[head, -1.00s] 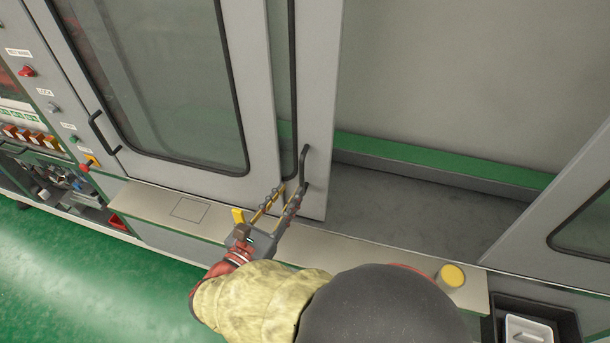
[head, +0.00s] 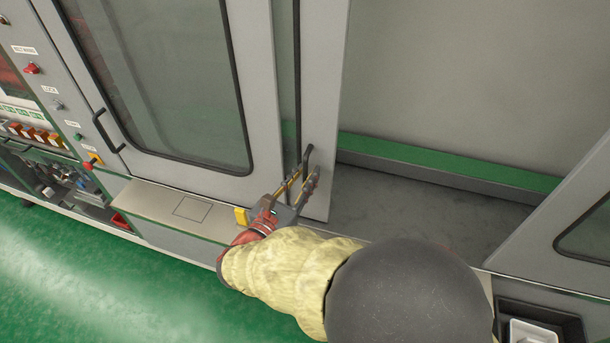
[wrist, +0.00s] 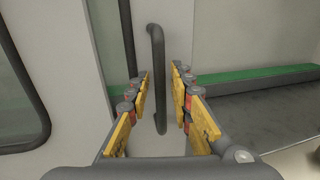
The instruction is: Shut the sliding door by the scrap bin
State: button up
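The grey sliding door (head: 322,80) stands partly behind the left windowed door, with a wide opening to its right. Its black vertical handle (head: 307,160) is near its lower part, and it also shows in the wrist view (wrist: 158,105). My gripper (head: 299,181) is at this handle. In the wrist view my gripper (wrist: 161,82) has its yellow-padded fingers apart, one on each side of the handle, with gaps visible. A dark bin (head: 510,312) with a white container in it, perhaps the scrap bin, is at the lower right.
A windowed door (head: 165,80) with its own handle (head: 107,132) is to the left, beside a panel of switches (head: 60,105). A ledge (head: 150,200) runs below the doors. Another windowed panel (head: 545,235) stands right of the opening. Green floor is clear at lower left.

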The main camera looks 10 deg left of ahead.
grip_shut()
dwell(0.6)
